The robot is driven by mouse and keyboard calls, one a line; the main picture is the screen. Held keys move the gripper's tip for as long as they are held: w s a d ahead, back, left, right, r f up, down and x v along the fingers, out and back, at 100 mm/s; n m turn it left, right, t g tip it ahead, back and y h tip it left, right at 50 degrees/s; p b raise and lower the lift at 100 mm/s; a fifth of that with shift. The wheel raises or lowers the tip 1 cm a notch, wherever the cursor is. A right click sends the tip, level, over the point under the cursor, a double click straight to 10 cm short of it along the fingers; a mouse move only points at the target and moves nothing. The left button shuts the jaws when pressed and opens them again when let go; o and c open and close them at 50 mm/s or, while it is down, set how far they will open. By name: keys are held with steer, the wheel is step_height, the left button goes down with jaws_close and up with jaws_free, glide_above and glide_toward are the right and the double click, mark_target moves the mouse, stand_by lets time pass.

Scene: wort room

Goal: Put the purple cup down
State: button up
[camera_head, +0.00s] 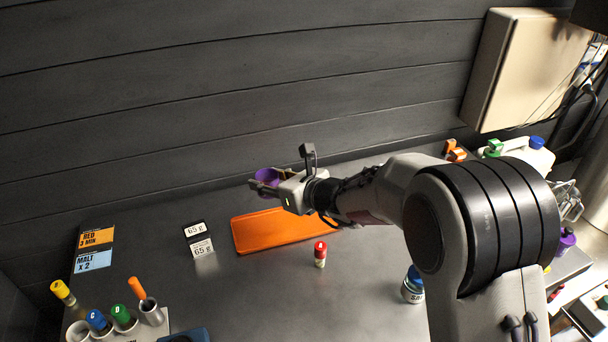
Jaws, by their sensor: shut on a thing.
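The purple cup (267,176) is at the end of my arm, near the dark plank wall. My gripper (264,184) is shut on it, with the fingers at its side. The cup is partly hidden by the fingers. It appears to be held above the table, over or behind the orange mat's left part; the exact height cannot be told. The orange mat (262,232) lies on the grey table (250,290), and my arm covers part of its right side.
A red-capped vial (320,254) stands in front of the mat. A "65 g" card (199,240) stands left of it. A blue-capped bottle (412,286) is beside my arm. A rack (155,327) with several coloured tubes is at front left. Table between card and rack is clear.

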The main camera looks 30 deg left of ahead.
steer(key=s+a+f+n+g, duration=0.2)
steer(key=s+a+n+g, duration=0.3)
steer(key=s+a, duration=1.3)
steer(key=s+g, duration=0.1)
steer(key=s, duration=0.3)
steer(key=shift+s+a+f+n+y, duration=0.25)
steer(key=shift+a+n+y, duration=0.05)
steer(key=shift+a+y, duration=0.1)
steer(key=shift+f, duration=0.25)
steer(key=shift+f, duration=3.15)
steer(key=shift+f, duration=0.15)
